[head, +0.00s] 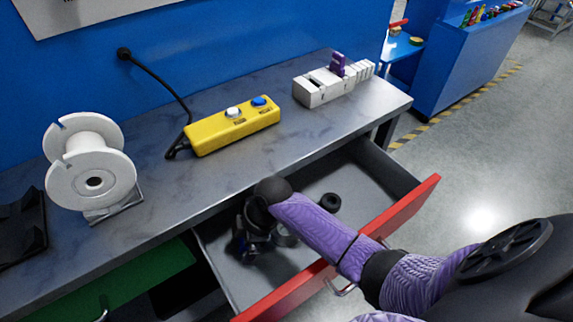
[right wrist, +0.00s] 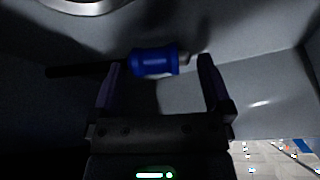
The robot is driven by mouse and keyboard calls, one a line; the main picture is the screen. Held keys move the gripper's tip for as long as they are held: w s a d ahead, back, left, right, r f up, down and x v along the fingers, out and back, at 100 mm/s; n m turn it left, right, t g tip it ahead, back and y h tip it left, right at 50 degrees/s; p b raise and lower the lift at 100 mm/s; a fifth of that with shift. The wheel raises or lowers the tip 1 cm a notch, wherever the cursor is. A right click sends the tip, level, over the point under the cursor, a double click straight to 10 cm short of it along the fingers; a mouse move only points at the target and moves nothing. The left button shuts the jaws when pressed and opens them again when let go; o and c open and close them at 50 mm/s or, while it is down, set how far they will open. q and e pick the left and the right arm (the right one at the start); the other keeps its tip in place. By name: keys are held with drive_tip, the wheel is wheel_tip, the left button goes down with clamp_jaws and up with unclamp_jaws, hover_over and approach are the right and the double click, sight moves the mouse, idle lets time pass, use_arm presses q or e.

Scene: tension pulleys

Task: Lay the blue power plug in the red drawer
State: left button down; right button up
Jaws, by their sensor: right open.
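The red drawer (head: 262,303) is pulled out below the workbench, with a grey interior. My right arm reaches over its red front, and my right gripper (head: 246,245) is inside it, dark and partly hidden by my wrist. In the right wrist view, my right gripper (right wrist: 160,75) is open. The blue power plug (right wrist: 153,62) lies sideways between and just past the fingertips, with visible gaps to both fingers. It appears to be in the drawer; I cannot tell whether it rests on the floor. The plug is not clear in the head view. My left gripper is not in view.
A small black round part (head: 330,202) lies in the drawer. On the workbench stand a white spool (head: 92,180), a yellow power box (head: 232,127) with white and blue round pieces, and a white block row (head: 325,85). A green drawer (head: 135,285) is at lower left.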

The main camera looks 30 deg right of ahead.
drive_tip(key=p+v, duration=0.3)
drive_tip(key=v, duration=0.2)
drive_tip(key=shift+d+r, duration=0.15)
drive_tip(key=shift+r, duration=0.2)
drive_tip(key=s+d, duration=0.1)
drive_tip(key=d, duration=0.2)
drive_tip(key=s+d, duration=0.1)
drive_tip(key=d, duration=0.3)
drive_tip(key=s+d, duration=0.2)
drive_tip(key=d, duration=0.1)
drive_tip(key=shift+d+f+p, duration=0.2)
drive_tip(key=shift+f+p, duration=0.1)
drive_tip(key=shift+f, duration=0.1)
drive_tip(key=shift+s+d, duration=0.15)
drive_tip(key=shift+d, duration=0.1)
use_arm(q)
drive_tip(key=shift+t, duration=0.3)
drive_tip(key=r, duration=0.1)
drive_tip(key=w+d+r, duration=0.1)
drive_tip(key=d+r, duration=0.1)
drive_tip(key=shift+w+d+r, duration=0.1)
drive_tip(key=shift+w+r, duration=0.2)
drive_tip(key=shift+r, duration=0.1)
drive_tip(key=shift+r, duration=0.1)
use_arm(e)
drive_tip(key=shift+r, duration=0.1)
